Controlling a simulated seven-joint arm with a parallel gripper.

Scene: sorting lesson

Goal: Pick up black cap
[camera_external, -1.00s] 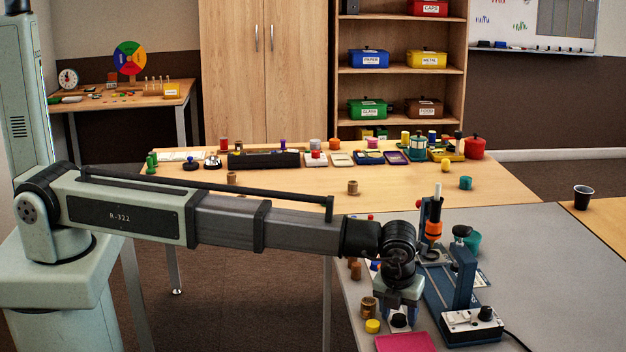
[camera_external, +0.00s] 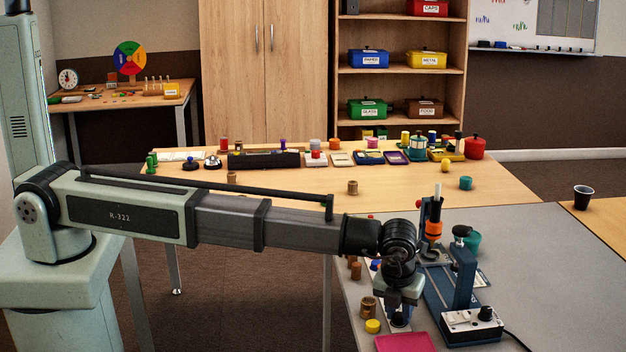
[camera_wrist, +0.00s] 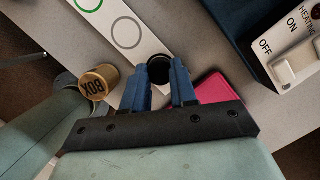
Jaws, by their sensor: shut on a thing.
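In the wrist view, the black cap (camera_wrist: 159,69) is round and dark and sits between the blue fingertips of my gripper (camera_wrist: 159,84). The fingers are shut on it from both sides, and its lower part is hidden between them. In the external view, my gripper (camera_external: 398,316) points down at the near left part of the grey table (camera_external: 545,265). The cap is not clearly visible there. I cannot tell whether it touches the surface below.
A blue stand with a white heating switch box (camera_external: 472,325) is to the right. A white strip with rings (camera_wrist: 105,18) lies beyond.

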